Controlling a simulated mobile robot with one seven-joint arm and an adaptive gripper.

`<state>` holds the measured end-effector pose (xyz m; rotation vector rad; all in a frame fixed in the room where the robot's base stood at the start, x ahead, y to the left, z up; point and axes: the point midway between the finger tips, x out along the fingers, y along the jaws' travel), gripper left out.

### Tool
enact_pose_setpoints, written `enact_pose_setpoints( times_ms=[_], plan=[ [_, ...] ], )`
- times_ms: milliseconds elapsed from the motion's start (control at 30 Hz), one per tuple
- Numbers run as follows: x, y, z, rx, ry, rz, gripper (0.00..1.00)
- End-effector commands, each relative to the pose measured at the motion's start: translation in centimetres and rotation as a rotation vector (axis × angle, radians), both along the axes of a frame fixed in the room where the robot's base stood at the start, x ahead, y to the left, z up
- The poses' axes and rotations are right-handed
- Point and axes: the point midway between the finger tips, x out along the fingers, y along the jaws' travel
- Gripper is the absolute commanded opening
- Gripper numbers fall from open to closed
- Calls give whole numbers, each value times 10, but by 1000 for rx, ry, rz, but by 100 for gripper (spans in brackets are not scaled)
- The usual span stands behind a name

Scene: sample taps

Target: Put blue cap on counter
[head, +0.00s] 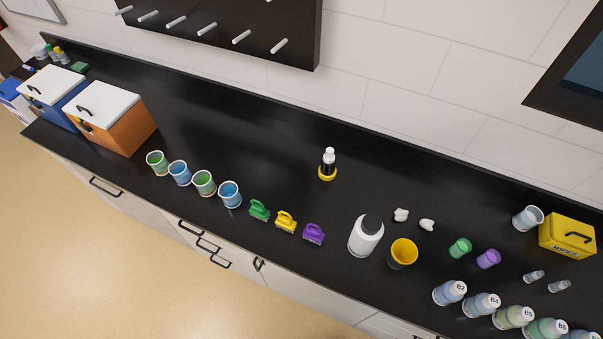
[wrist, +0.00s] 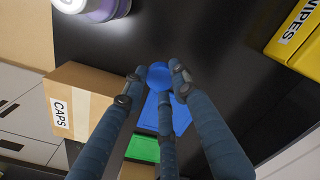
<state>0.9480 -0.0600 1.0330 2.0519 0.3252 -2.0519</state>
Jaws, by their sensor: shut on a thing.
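A round blue cap (wrist: 159,76) shows in the wrist view between the fingertips of my gripper (wrist: 158,85). My gripper is shut on it. The cap appears over the black counter (wrist: 225,85), but I cannot tell its exact height or whether it touches anything. In the head view the long black counter (head: 250,145) runs across the picture. My gripper and the blue cap are not seen there.
In the wrist view a cardboard box marked CAPS (wrist: 88,90) stands left. A blue flat piece (wrist: 181,113) and a green one (wrist: 143,148) lie below the cap. A yellow WIPES box (wrist: 302,35) and a white-and-purple container (wrist: 92,8) stand near the top.

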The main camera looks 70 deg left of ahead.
Motion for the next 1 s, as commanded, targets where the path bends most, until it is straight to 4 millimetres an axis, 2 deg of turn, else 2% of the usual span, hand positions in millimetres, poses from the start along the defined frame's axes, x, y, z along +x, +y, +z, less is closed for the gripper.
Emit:
enact_pose_setpoints(
  times_ms=[167,267,467,667,1000],
  plan=[
    [1,36,0,0,-1,39,19],
    [0,66,0,0,-1,72,19],
    [-6,144,1,0,-2,156,19],
    [-20,225,0,0,-3,246,19],
    [-59,358,1,0,-6,397,19]
  ],
)
